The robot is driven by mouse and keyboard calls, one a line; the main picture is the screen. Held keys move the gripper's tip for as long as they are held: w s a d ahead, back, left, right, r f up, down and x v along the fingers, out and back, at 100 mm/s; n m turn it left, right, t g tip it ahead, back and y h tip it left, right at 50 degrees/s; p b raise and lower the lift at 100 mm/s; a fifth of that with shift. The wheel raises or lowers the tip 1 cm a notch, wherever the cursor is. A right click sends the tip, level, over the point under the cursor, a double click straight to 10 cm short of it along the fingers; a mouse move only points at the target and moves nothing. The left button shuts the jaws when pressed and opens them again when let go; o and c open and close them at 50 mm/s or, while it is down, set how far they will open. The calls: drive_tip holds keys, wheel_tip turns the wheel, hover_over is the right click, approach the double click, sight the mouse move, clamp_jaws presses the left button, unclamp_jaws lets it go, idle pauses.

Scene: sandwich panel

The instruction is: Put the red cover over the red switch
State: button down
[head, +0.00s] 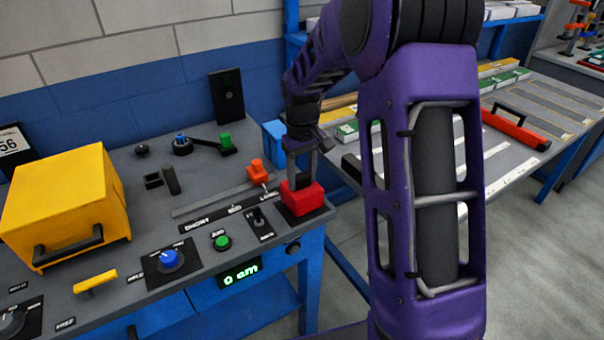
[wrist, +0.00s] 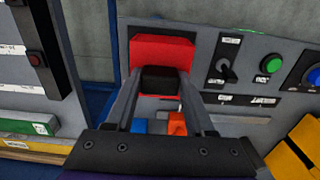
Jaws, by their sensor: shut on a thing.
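The red cover (head: 302,200) is a red block on a black plate at the right front corner of the grey panel. It also shows in the wrist view (wrist: 150,49), at the top middle. It looks low on its plate; I cannot tell whether it is fully down. A dark block (wrist: 162,79), apparently its grip, sits on its near side between my fingers. My gripper (head: 304,172) is above the cover, pointing down, with its fingers shut on this dark grip. The red switch is not visible; the cover hides that spot.
The panel carries an orange slider (head: 256,172), a black toggle (head: 258,217), a green button (head: 221,242), a blue knob (head: 169,259) and a yellow box (head: 66,207). A second grey table (head: 540,105) with a red-handled thing stands to the right, across a gap.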

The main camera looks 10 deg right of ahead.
drive_tip(key=shift+f, duration=0.65)
drive_tip(key=shift+c, duration=0.9)
unclamp_jaws()
wheel_tip(320, 180, up, 6)
drive_tip(key=p, duration=0.4)
drive_tip(key=shift+r+p, duration=0.35)
drive_tip(key=shift+r, duration=0.9)
